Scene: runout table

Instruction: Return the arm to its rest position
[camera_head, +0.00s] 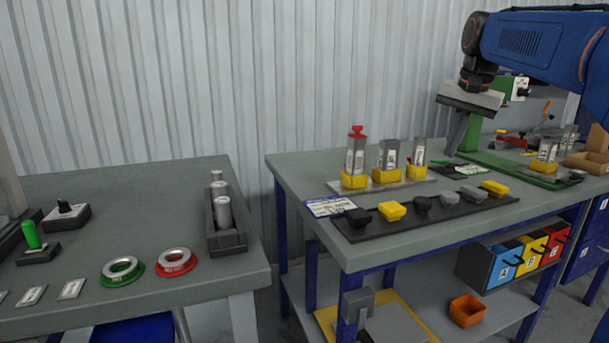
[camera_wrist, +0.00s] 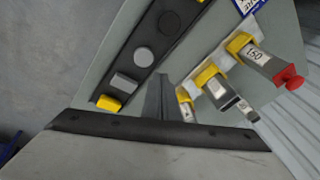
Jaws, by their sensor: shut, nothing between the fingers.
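My blue arm (camera_head: 530,45) reaches in from the upper right in the head view. My gripper (camera_head: 452,148) hangs over the right-hand table (camera_head: 300,180), pointing down, near the right end of the row of upright pieces. In the wrist view my gripper (camera_wrist: 160,82) shows its fingers together, with nothing between them. Whether the fingertips clear the table top is hard to tell.
Upright grey pieces in yellow bases (camera_head: 354,181), one with a red top, stand left of my gripper. A dark strip with several knobs (camera_head: 422,203) lies in front. A green stand (camera_head: 478,125) is close behind. The left table (camera_head: 130,200) is apart, across a gap.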

